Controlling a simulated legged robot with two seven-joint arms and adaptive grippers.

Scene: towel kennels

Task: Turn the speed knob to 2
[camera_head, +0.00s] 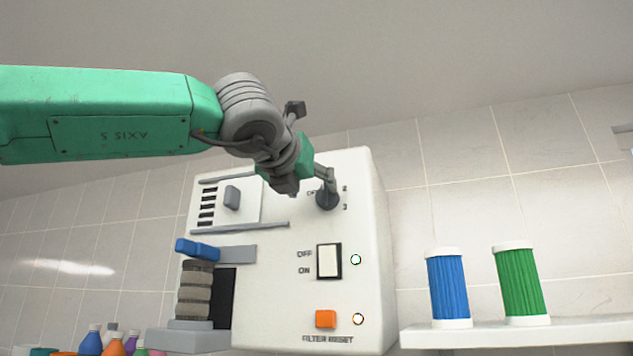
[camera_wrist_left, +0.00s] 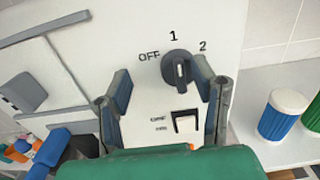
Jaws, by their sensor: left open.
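The dark speed knob (camera_head: 327,199) is on the upper right of the white machine's front. It also shows in the left wrist view (camera_wrist_left: 179,71), with OFF, 1 and 2 printed around it. Its raised grip and white line stand nearly upright there, pointing roughly at 1. In the head view, 2 and 3 show to its right, and my gripper partly covers the markings. My left gripper (camera_wrist_left: 162,76) is open in front of the panel. Its fingers lie either side of the knob, the right one nearer; contact cannot be told. My right gripper is not in view.
Below the knob are a white OFF/ON rocker switch (camera_head: 329,261) and an orange filter reset button (camera_head: 326,319). A blue clamp handle (camera_head: 198,249) juts out at left. Blue (camera_head: 449,288) and green (camera_head: 521,284) filters stand on a shelf at right. Coloured bottles (camera_head: 115,346) are lower left.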

